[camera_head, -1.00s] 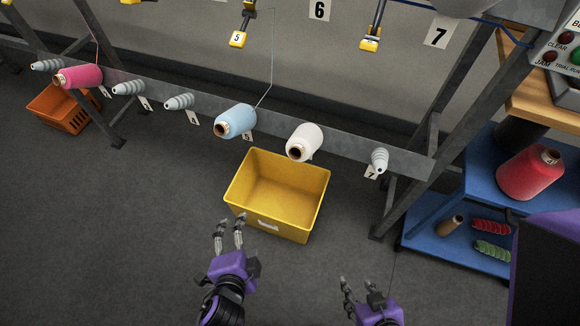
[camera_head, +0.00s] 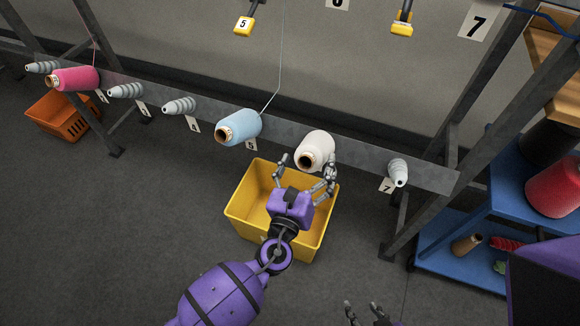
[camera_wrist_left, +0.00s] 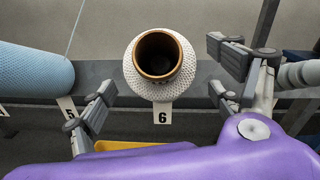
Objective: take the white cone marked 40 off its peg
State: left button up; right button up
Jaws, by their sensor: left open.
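The white cone (camera_head: 316,146) sits on the rail at the place tagged 6, its brown open end facing out; no 40 is readable on it. My left gripper (camera_head: 305,169) is open just in front of and below the cone, one finger toward each side. In the left wrist view the white cone (camera_wrist_left: 160,66) is centred between the spread fingers, apart from both. Its peg is hidden. My right gripper (camera_head: 364,312) shows only its spread fingertips at the bottom edge, empty.
A light blue cone (camera_head: 240,127) with a thread sits left of the white cone. An empty peg (camera_head: 398,172) is to the right. A yellow bin (camera_head: 245,206) stands below. A pink cone (camera_head: 75,79) is far left; a blue cart (camera_head: 455,259) is at right.

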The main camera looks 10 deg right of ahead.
pick_arm(q)
jog(key=shift+x, duration=1.1)
jog(key=c, duration=1.7)
jog(key=shift+r, duration=0.1)
jog(key=shift+s+r, duration=0.1)
jog(key=shift+s+a+r+p, duration=0.25)
jog(key=shift+s+r+p, duration=0.05)
jog(key=shift+p, duration=0.1)
